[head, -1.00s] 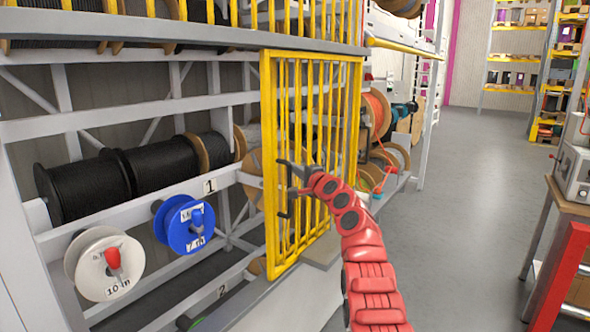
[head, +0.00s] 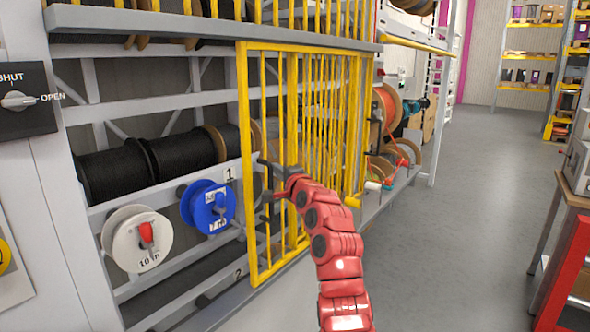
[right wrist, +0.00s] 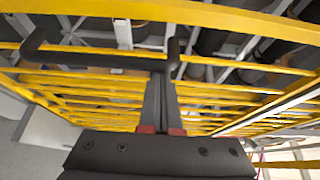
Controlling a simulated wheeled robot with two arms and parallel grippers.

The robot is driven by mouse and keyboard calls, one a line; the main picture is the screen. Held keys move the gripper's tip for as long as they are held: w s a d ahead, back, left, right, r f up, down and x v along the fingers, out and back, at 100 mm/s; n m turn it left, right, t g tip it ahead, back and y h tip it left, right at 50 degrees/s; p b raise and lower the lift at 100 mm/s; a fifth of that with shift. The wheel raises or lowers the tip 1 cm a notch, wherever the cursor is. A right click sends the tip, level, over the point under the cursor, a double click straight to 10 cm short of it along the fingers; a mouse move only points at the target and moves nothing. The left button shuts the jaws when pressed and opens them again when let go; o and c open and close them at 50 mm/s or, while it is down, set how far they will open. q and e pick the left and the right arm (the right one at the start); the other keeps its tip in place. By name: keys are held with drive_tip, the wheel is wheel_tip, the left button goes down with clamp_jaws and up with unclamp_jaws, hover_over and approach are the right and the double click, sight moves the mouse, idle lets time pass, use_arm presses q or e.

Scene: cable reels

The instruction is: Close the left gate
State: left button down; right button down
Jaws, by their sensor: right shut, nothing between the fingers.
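A yellow barred gate (head: 247,110) stands in front of the cable rack in the head view, its left edge out beside the blue reel. It also fills much of the right wrist view (right wrist: 230,18). A dark handle (right wrist: 95,61) on the gate bars shows in the right wrist view. My right gripper (head: 272,178) is at the gate's left part, by the handle. In the right wrist view its fingers (right wrist: 159,85) are shut and empty, with the tips close to the handle's end; I cannot tell whether they touch. My left gripper is not in view.
A white reel (head: 125,250), a blue reel (head: 197,207) and black cable drums (head: 115,172) sit on the rack left of the gate. A dark switch panel (head: 25,115) reads SHUT and OPEN. A workbench (head: 570,190) is at right. The floor (head: 450,200) between is clear.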

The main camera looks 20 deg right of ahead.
drive_tip(key=s+a+b, duration=0.5)
drive_tip(key=s+a, duration=0.6)
drive_tip(key=a, duration=0.4)
drive_tip(key=s+a+b, duration=0.6)
drive_tip(key=s+a, duration=0.5)
drive_tip(key=a, duration=0.5)
drive_tip(key=shift+s+f, duration=0.15)
drive_tip(key=shift+f, duration=0.05)
drive_tip(key=shift+a, duration=0.1)
